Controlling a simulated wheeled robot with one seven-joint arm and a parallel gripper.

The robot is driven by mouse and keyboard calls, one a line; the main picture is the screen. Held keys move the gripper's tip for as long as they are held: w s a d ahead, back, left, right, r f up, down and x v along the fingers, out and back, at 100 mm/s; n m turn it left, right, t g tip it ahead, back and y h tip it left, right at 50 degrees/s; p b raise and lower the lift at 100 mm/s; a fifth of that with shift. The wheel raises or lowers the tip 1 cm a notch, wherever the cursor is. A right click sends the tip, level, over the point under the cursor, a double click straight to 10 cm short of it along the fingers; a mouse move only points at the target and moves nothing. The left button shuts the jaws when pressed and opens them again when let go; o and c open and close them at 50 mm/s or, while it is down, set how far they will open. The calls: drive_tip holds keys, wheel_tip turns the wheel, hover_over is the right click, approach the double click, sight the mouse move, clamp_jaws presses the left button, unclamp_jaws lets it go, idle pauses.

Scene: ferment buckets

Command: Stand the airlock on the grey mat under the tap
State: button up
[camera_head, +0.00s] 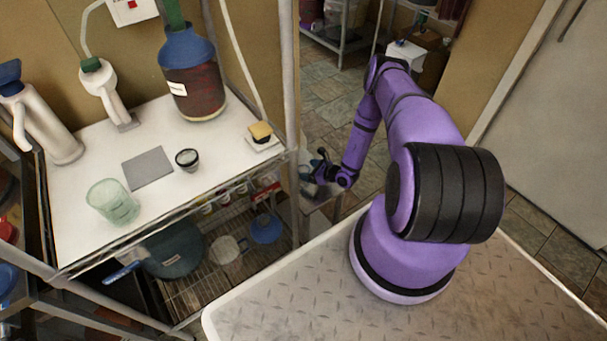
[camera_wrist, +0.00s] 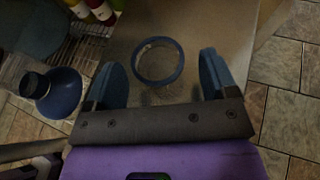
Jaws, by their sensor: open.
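The grey mat (camera_head: 148,168) lies bare on the white tabletop. Behind it stands a white fitting with a green top and a hose (camera_head: 97,75), perhaps the tap. My gripper (camera_head: 322,172) is right of the shelf unit, low over a small stand. In the wrist view my gripper (camera_wrist: 162,65) is open, and a round, clear-looking vessel with a dark blue rim (camera_wrist: 158,82) shows between its fingers, not gripped. I cannot tell for sure whether this is the airlock. A small dark-rimmed cup (camera_head: 187,160) stands just right of the mat.
A green beaker (camera_head: 112,203), a large dark jug (camera_head: 192,75), a white jug (camera_head: 45,125) and a sponge (camera_head: 261,132) stand on the tabletop. A metal post (camera_head: 290,80) rises at its right corner. A blue funnel (camera_wrist: 52,92) is left of my gripper.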

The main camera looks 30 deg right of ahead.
sight(301, 167)
drive_tip(key=shift+x, duration=2.15)
drive_tip(key=shift+a, duration=0.15)
drive_tip(key=c, duration=1.1)
drive_tip(key=shift+o, duration=0.2)
drive_tip(key=shift+r, duration=0.9)
drive_tip(key=shift+s+r, duration=0.5)
drive_tip(key=shift+r, duration=0.4)
drive_tip(key=s+d, duration=0.2)
drive_tip(key=s, duration=0.2)
drive_tip(key=s+d+r, duration=0.1)
drive_tip(key=s, duration=0.4)
drive_tip(key=s+d, duration=0.2)
drive_tip(key=s, duration=0.3)
drive_tip(key=shift+d+r, duration=0.2)
drive_tip(key=shift+d, duration=0.15)
